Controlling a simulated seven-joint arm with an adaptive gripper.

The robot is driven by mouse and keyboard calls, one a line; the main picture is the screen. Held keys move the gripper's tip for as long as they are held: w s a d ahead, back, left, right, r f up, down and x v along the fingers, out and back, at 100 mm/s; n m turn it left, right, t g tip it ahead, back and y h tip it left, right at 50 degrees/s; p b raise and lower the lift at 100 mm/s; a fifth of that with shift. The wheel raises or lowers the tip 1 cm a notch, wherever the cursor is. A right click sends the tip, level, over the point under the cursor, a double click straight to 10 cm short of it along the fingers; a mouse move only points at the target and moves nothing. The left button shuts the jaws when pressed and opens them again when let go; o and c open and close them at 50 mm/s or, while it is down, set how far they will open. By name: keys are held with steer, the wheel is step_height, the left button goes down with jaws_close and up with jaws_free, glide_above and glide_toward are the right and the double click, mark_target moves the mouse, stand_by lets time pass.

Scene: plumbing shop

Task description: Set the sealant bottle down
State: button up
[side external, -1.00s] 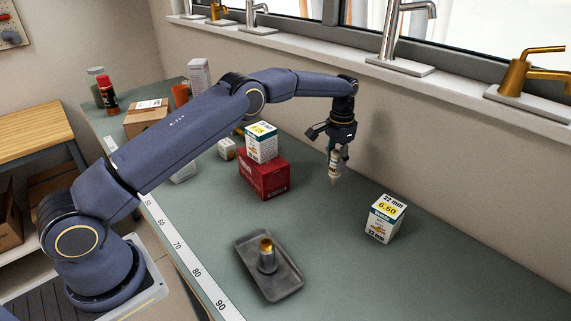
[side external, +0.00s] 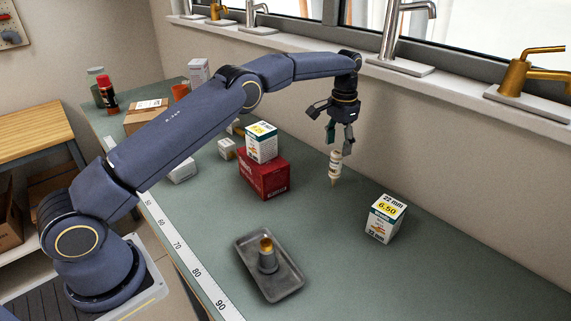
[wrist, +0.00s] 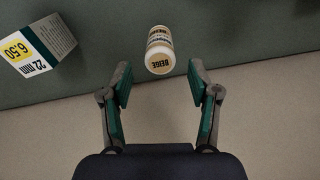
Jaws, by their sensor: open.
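The sealant bottle (side external: 335,167) is white with a brown band and a pointed tip at its lower end, near the back wall on the counter side. It looks upright with the tip down; I cannot tell how firmly the tip rests on the green counter. In the wrist view its round end, marked BEIGE, faces the camera, and the bottle (wrist: 160,48) lies beyond the fingertips. My gripper (side external: 340,142) is open and empty just above the bottle. In the wrist view the gripper's (wrist: 159,82) two green-padded fingers are spread apart, with clear space between them.
A white 22 mm box (side external: 384,219) stands to the right. A red box (side external: 263,176) with a white box (side external: 261,142) on top is to the left. A grey tray (side external: 285,287) holding a metal fitting (side external: 267,256) lies in front. The counter's right end is clear.

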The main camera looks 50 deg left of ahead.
step_height(320, 180, up, 6)
steer(key=shift+f, duration=0.1)
steer(key=s+r+n+t, duration=0.1)
steer(key=s+r+t, duration=0.2)
steer(key=s+r, duration=1.4)
steer(key=s+f+t, duration=0.1)
steer(key=s+f, duration=0.3)
steer(key=s, duration=0.7)
steer(key=s+a+f+n+t, duration=0.1)
steer(key=s+f, duration=0.3)
steer(key=s, duration=0.8)
steer(key=shift+t, duration=0.3)
